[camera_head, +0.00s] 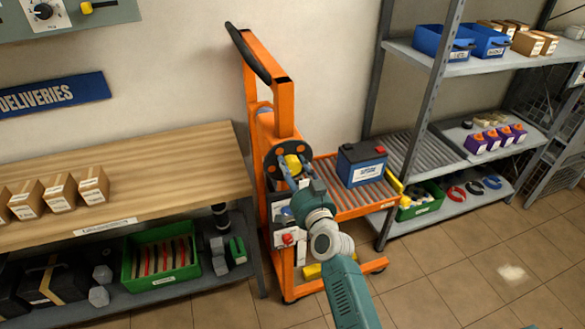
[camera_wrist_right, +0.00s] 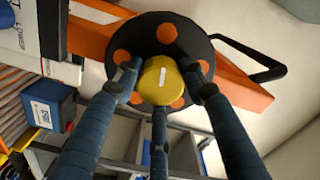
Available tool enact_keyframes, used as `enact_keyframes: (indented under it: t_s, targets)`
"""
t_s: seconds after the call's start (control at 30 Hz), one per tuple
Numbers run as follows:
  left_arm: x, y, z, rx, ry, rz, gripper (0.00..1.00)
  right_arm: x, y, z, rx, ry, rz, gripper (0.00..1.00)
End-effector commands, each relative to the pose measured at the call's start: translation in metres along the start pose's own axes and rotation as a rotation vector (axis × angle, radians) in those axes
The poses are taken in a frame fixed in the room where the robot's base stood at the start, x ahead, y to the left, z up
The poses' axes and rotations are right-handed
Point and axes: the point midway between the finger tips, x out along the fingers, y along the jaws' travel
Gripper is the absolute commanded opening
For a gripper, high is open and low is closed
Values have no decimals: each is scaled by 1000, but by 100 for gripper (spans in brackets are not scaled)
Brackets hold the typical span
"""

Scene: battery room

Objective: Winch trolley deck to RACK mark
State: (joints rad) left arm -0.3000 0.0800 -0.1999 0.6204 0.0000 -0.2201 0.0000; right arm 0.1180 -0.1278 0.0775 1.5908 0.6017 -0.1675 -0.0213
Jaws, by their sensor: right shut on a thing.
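The orange winch trolley (camera_head: 281,95) stands between the bench and the rack. Its roller deck (camera_head: 330,188) carries a blue battery (camera_head: 362,166) with a red terminal cap. The winch wheel (camera_head: 273,160) is a black disc with orange dots and a yellow hub. My right gripper (camera_head: 292,168) is shut on the wheel's yellow hub; in the right wrist view its fingers reach around the hub (camera_wrist_right: 160,80). A white panel (camera_wrist_right: 50,30) with partly cut-off lettering shows there too. I cannot make out the RACK mark. My left gripper is out of view.
The grey rack's roller shelf (camera_head: 418,152) lies right of the deck, with blue bins (camera_head: 443,42) above and a green crate (camera_head: 420,200) below. The wooden bench (camera_head: 150,165) with boxes is at left.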

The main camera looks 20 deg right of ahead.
Motion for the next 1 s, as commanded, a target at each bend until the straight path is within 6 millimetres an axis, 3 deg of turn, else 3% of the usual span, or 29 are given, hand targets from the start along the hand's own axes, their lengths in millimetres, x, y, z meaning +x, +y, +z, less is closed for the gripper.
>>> enact_keyframes:
  t_s: [0.03, 0.13, 0.53, 1.0]
  targets:
    - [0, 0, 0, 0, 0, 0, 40, -2, 4, 10, 1, -20, 6, 43]
    - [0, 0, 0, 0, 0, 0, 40, -2, 3, 9, 1, -18, 5, 60]
    - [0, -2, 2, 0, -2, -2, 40, -10, 2, 4, -1, -8, 3, 60]
    - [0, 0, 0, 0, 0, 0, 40, -101, 1, 6, -1, -13, 3, 60]
